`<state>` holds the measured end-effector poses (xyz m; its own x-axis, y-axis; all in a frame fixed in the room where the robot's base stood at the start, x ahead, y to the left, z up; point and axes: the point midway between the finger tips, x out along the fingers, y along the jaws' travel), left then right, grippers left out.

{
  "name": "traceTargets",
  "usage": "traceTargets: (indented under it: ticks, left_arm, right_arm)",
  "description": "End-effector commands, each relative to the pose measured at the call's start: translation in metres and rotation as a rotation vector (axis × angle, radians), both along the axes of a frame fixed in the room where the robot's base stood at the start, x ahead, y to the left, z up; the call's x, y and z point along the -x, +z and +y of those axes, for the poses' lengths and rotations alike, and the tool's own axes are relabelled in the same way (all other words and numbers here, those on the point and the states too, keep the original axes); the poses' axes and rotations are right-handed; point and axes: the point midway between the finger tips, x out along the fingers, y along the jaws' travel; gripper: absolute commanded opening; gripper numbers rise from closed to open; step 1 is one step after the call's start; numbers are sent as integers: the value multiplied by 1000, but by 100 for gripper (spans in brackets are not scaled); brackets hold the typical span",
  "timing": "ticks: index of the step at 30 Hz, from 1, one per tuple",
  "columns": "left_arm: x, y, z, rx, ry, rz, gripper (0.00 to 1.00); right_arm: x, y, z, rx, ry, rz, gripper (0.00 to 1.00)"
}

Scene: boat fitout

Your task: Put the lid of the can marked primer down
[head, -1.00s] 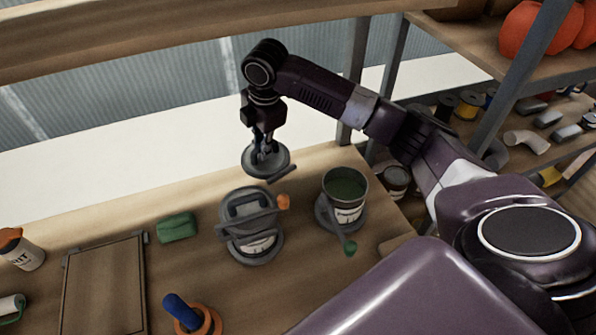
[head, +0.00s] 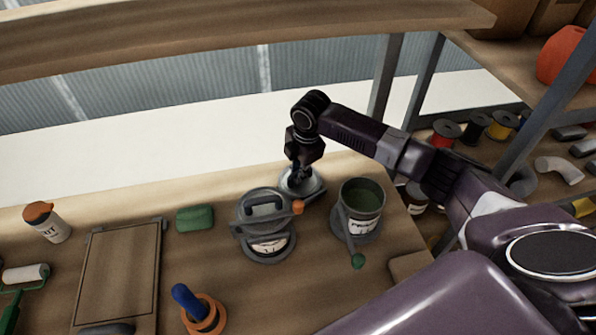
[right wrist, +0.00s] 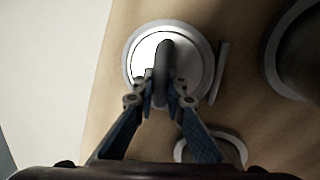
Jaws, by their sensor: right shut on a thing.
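My right gripper (head: 299,181) is shut on the handle of a round grey lid (head: 314,187), low over the back edge of the bench. In the right wrist view the lid (right wrist: 137,71) appears level, with its upright handle between the fingertips (right wrist: 162,95). I cannot tell whether its underside touches the wood. The open can marked primer (head: 365,225), with dark green inside, stands to the right and nearer. My left gripper is out of view.
A second can (head: 268,245) with a handled lid stands close left of the held lid. An orange-tipped tool (head: 297,208) lies by it. A green-tipped tool (head: 357,259) leans near the primer can. A green block (head: 194,218) and board (head: 118,272) are further left.

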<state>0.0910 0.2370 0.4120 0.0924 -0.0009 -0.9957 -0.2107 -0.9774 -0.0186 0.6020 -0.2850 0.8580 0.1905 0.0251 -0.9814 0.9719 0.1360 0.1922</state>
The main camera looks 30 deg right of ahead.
Motion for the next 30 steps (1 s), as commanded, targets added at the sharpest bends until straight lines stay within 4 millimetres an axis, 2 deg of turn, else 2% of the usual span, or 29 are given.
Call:
traceTargets:
  ticks: [4,11,12,16,25,30]
  left_arm:
    - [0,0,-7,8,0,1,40]
    - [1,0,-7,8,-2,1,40]
    - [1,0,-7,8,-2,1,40]
    - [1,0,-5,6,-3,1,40]
    - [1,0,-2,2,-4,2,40]
    - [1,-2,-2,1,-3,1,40]
  right_arm:
    - [-1,-1,0,0,1,-3,0]
    - [-1,-4,0,-1,0,-2,0]
    - [-1,-4,1,-1,1,-3,14]
    - [-1,-3,0,-1,1,-2,29]
    - [-1,-2,0,-1,0,-2,29]
    - [1,16,-1,-1,1,-5,29]
